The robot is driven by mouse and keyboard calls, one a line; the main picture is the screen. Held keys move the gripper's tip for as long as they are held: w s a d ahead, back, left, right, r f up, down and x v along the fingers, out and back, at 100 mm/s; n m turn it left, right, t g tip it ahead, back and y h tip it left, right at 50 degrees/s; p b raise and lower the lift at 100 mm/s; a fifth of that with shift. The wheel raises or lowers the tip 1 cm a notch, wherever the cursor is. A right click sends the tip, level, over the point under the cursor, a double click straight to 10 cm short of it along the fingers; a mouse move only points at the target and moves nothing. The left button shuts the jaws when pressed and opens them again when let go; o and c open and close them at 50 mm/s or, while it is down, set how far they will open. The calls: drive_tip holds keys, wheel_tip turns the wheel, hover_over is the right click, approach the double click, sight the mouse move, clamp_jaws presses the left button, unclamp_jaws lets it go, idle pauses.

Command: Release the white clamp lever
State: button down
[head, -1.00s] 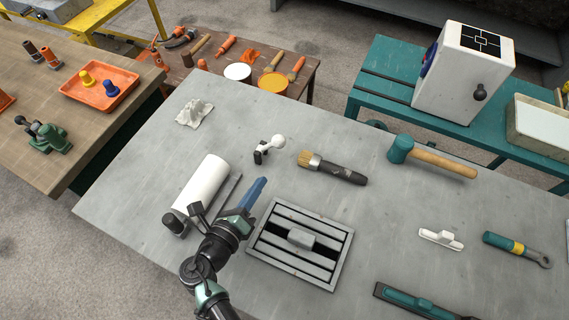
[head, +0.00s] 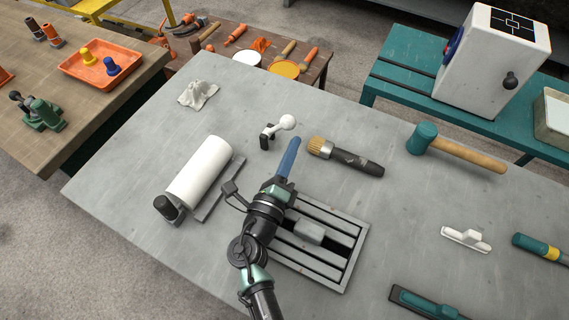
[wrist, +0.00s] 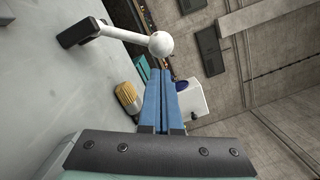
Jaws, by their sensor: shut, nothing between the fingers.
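The white clamp lever (head: 286,122) stands on the grey table, with a round white ball at its tip and a dark base (head: 266,136). In the wrist view its white arm and ball (wrist: 160,44) show at the upper middle, with the dark base (wrist: 76,33) to the left. My gripper (head: 293,143) has blue fingers that are closed together with nothing between them. In the head view the fingertips lie just below the ball. In the wrist view the fingers (wrist: 157,90) point up toward the ball; a gap seems to remain, and I cannot tell its depth.
A brush (head: 345,157) lies right of the lever. A white roll (head: 198,172) lies to the left, a slotted grey tray (head: 345,278) below right. A mallet (head: 455,150) and a crumpled cloth (head: 198,95) lie farther off. The table between cloth and lever is clear.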

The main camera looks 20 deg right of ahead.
sight(278, 128)
drive_tip(key=shift+x, duration=1)
drive_tip(key=shift+w+a+r+p, duration=0.4)
drive_tip(key=shift+w+r+p, duration=0.15)
drive_tip(key=shift+r, duration=0.05)
